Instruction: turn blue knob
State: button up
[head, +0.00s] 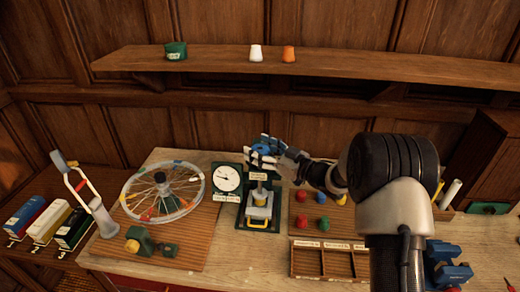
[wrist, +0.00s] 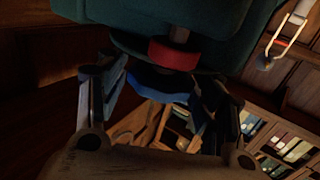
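The blue knob (head: 266,147) is a round disc at the top of a small press (head: 259,197) on the bench. In the wrist view the blue knob (wrist: 160,82) lies beneath a red collar (wrist: 173,54) on a shaft. My gripper (head: 276,151) is at the knob, reaching in from the right. In the wrist view the fingers of my gripper (wrist: 160,90) stand on either side of the knob. The right finger partly hides its edge. I cannot tell whether both fingers touch it.
A white dial gauge (head: 228,178) stands just left of the press. A spoked wheel (head: 162,193) is farther left. A shelf (head: 340,65) runs above.

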jog(key=c, duration=0.7)
jog(key=shift+m+t+h+b, duration=0.3)
jog(key=shift+m+t+b, duration=0.1)
jog(key=shift+t, duration=0.1)
